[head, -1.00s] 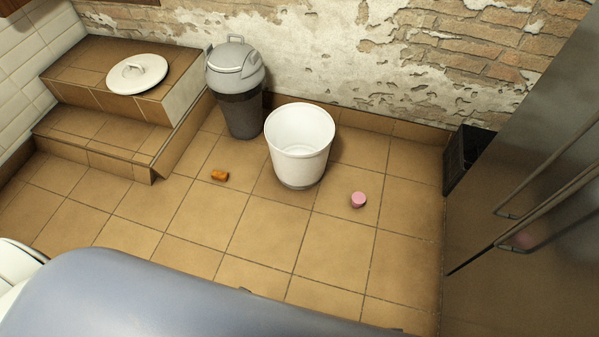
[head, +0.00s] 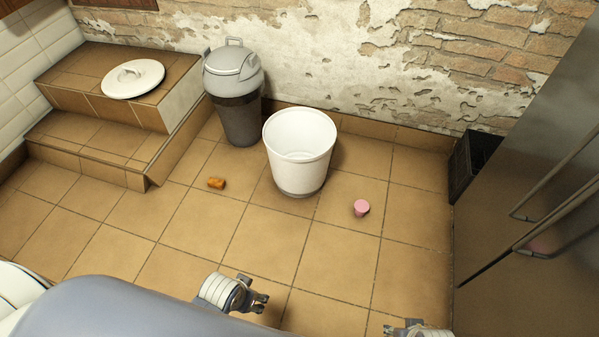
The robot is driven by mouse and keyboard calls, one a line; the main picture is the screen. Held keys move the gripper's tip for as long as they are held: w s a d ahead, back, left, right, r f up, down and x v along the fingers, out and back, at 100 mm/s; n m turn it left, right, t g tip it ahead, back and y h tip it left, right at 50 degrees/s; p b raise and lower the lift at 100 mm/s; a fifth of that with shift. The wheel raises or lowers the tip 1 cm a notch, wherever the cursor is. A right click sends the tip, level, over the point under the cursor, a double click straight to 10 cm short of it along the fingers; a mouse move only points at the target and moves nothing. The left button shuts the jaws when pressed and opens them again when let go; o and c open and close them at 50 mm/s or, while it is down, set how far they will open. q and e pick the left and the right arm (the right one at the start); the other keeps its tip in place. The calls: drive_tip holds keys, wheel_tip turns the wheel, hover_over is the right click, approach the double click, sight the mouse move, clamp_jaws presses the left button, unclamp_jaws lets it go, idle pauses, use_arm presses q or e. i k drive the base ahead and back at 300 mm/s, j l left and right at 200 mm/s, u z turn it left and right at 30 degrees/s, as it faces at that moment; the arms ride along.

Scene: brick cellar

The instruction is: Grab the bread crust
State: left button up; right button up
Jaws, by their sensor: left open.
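The bread crust (head: 216,183) is a small orange-brown piece lying on the tiled floor, left of the white bucket. My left gripper (head: 260,302) is at the bottom of the head view, below and a little right of the crust in the picture. It is open and apart from the crust, with nothing seen in it. My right gripper (head: 400,328) shows only in part at the bottom edge, and its fingers are too small and cut off to judge.
An open white bucket (head: 299,160) stands beside a grey lidded bin (head: 235,85). A pink cup-like object (head: 361,207) lies to the right. Tiled steps (head: 95,150) carry a white lid (head: 133,79). A black crate (head: 472,160) and metal fridge (head: 530,220) are at right.

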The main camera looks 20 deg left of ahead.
sight(217, 183)
drive_tip(key=u, duration=1.25)
